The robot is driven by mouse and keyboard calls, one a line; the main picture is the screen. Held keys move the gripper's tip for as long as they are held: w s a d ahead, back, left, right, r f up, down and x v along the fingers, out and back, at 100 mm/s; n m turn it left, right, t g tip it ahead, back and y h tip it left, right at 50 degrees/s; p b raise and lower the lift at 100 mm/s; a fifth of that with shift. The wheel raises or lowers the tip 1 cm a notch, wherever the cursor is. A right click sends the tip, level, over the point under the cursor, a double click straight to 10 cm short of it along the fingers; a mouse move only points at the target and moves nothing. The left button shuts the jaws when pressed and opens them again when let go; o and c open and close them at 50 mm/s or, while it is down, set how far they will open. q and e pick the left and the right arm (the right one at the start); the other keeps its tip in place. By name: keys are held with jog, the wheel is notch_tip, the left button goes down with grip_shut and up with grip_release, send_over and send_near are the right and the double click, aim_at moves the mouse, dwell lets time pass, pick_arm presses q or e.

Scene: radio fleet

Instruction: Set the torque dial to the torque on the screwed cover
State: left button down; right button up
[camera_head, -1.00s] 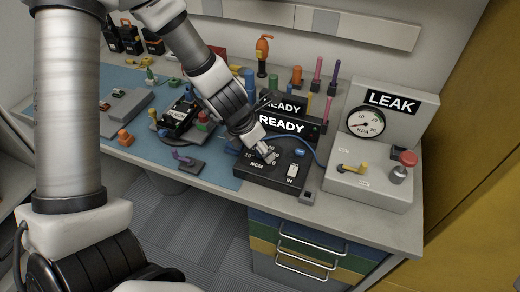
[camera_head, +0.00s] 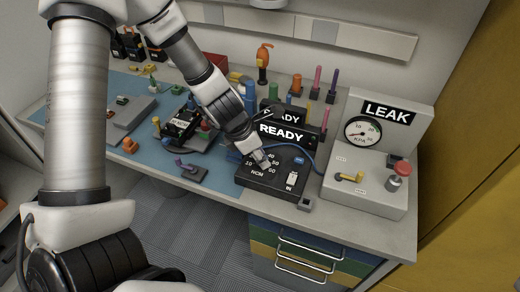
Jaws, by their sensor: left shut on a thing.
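The torque dial sits on the black torque unit (camera_head: 262,188), which carries the letters NCM, numbers around the dial and a white switch marked IN. My left gripper (camera_head: 264,163) reaches down from the upper left and is shut on the dial, which its fingers mostly hide. I cannot read where the dial points. My right gripper is not in view.
Two black displays reading READY (camera_head: 281,133) stand behind the torque unit. A grey LEAK tester (camera_head: 368,188) with a gauge, yellow lever and red knob stands to the right. An orange-handled screwdriver (camera_head: 263,62) and several coloured tools stand at the back. A purple-handled piece (camera_head: 190,170) lies near the front edge.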

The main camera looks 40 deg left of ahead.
pick_arm(q)
jog(key=m+g+p, duration=0.1)
jog(key=m+p, duration=0.3)
jog(key=m+g+h+p, duration=0.1)
jog(key=m+p, duration=0.3)
jog(key=p, duration=0.1)
jog(key=shift+w+a+r+g+h, duration=0.1)
jog(key=shift+w+r+g+h, duration=0.05)
jog(key=shift+g+h, duration=0.2)
jog(key=m+g+p, duration=0.1)
jog(key=m, duration=0.2)
jog(key=shift+p, duration=0.4)
jog(key=shift+w+f+m+g+p, duration=0.15)
jog(key=shift+m+g+p, duration=0.2)
jog(key=shift+m, duration=0.6)
jog(key=shift+f+m+g+p, duration=0.15)
jog(key=shift+m+g, duration=0.25)
jog(key=shift+m, duration=0.55)
jog(key=c, duration=0.8)
grip_release()
jog(key=shift+w+r, duration=0.1)
jog(key=shift+r, duration=0.05)
